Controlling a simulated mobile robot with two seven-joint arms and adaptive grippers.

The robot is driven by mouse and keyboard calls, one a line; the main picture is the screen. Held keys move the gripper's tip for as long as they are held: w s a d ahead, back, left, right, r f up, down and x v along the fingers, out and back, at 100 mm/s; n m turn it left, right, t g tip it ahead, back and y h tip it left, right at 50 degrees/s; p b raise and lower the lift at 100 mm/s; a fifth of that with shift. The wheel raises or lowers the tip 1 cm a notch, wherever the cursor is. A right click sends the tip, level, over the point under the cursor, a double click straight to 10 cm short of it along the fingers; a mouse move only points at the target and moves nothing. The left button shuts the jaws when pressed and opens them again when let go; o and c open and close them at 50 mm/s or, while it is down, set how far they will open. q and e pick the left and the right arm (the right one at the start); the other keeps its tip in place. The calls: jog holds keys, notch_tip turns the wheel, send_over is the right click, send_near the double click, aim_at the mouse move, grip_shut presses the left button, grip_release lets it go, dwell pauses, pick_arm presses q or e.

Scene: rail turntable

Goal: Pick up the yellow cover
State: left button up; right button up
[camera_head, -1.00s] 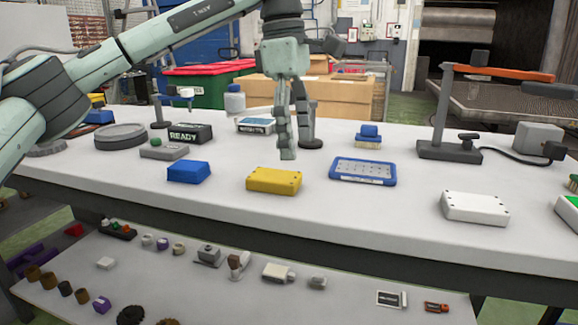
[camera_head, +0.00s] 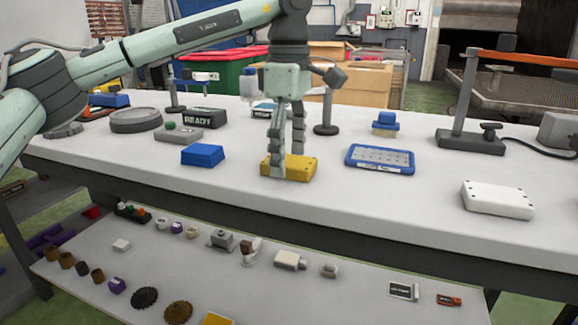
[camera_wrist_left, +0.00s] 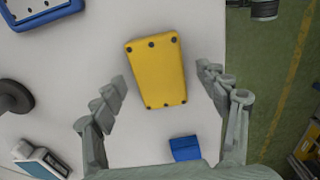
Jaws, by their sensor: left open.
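The yellow cover (camera_head: 300,170), a flat block with dark holes near its corners, lies on the white table. In the left wrist view the yellow cover (camera_wrist_left: 157,72) sits between and slightly beyond the open fingers of my left gripper (camera_wrist_left: 164,82). A bare gap shows on each side of it. In the head view my left gripper (camera_head: 288,160) points down at the cover. One finger hides part of its left side and the other is at its far side. I cannot tell whether either touches it. My right gripper is not in view.
A blue block (camera_head: 203,155) lies to the left of the cover and a blue-framed tray (camera_head: 380,170) to its right. A white block (camera_head: 497,199) lies farther right. A dark round-based stand (camera_head: 326,129) is behind. The table in front of the cover is clear.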

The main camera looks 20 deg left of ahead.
pick_arm(q)
jog(key=c, duration=1.5)
jog(key=shift+r, duration=0.15)
